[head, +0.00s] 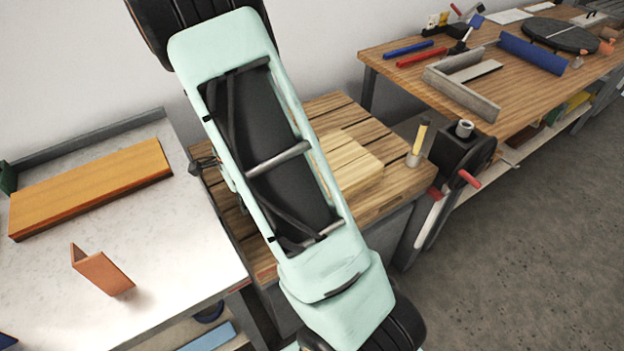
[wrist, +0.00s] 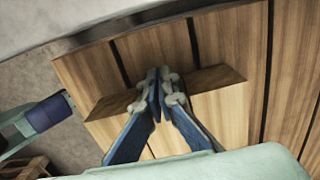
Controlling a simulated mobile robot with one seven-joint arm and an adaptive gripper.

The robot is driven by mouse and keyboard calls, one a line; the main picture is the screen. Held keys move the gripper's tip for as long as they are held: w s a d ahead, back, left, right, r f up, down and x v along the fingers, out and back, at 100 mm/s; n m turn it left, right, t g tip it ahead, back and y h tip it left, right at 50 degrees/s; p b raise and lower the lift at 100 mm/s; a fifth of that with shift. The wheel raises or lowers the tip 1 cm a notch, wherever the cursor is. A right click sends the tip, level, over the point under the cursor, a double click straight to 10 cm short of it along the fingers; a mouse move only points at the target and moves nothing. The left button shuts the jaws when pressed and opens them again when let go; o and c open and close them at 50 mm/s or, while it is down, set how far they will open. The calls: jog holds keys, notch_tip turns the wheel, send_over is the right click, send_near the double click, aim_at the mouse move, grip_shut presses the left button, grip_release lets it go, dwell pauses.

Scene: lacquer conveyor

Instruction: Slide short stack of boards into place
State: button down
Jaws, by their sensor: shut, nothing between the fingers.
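The short stack of boards (head: 358,168) is a pale wooden block on the slatted wooden bench top (head: 385,203), partly hidden behind my arm in the head view. In the wrist view, the stack's pale top (wrist: 222,112) and darker side (wrist: 215,77) show on the slats. My gripper (wrist: 159,82) is shut and empty, its blue fingers together over the edge of the stack. I cannot tell whether the tips touch the side. In the head view my arm hides the fingers.
A white-topped bench (head: 190,230) at left carries an orange-brown plank (head: 95,187) and a copper-coloured angle piece (head: 102,271). A dark vise (head: 463,155) and a small cup with a yellow handle (head: 416,150) stand to the right. A tool-covered workbench (head: 425,65) is behind.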

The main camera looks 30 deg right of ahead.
jog(key=shift+d+b, duration=0.65)
jog(key=shift+d, duration=4.7)
jog(key=shift+a, duration=0.15)
jog(key=shift+a+p, duration=0.4)
jog(key=shift+a, duration=0.55)
notch_tip(320, 180, up, 6)
jog(key=p, duration=0.5)
